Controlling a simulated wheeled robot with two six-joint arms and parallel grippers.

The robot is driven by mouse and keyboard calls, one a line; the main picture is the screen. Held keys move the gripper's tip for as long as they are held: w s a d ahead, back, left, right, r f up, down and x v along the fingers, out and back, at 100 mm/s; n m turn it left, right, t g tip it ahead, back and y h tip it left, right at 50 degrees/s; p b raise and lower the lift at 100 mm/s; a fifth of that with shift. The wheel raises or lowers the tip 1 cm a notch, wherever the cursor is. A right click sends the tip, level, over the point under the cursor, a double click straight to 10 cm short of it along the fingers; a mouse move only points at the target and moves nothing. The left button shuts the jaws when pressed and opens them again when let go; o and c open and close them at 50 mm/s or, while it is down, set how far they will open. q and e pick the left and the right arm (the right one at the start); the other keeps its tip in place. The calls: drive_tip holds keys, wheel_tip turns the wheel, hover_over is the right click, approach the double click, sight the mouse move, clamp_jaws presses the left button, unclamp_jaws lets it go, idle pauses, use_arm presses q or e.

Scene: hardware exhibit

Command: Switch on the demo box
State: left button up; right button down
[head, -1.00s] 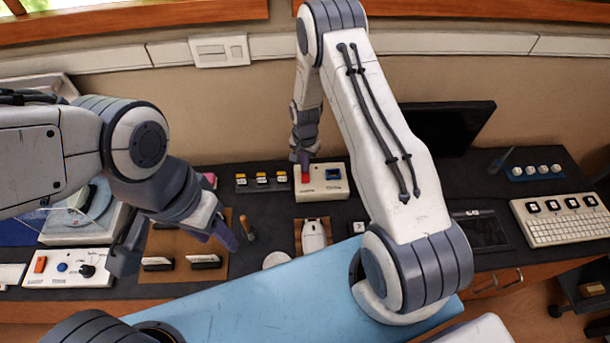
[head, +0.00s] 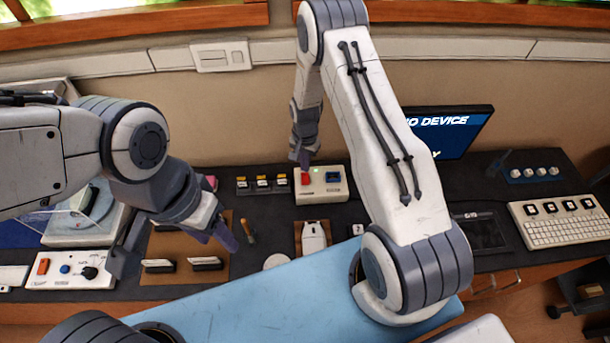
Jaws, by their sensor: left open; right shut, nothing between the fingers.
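The demo box is a cream box (head: 321,196) on the dark table at the back middle. It has a red switch (head: 306,180) at its left, a small green light (head: 316,170) and a blue part (head: 333,177) at its right. My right gripper (head: 304,163) is shut and empty, pointing down just at the red switch; I cannot tell if it touches. My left gripper (head: 180,252) is open and empty above the brown mat at the left. A monitor (head: 452,132) at the back right is lit blue with white text, partly hidden by my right arm.
Several small yellow-topped switches (head: 262,183) stand left of the box. A white panel with knobs (head: 68,270) is at the left. A keyboard (head: 562,222) and a dark tablet (head: 482,232) lie at the right. A white device (head: 314,234) lies in front of the box.

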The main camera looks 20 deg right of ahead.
sight(305, 175)
wheel_tip(305, 175, up, 4)
drive_tip(key=shift+r+p, duration=0.2)
drive_tip(key=shift+p, duration=1)
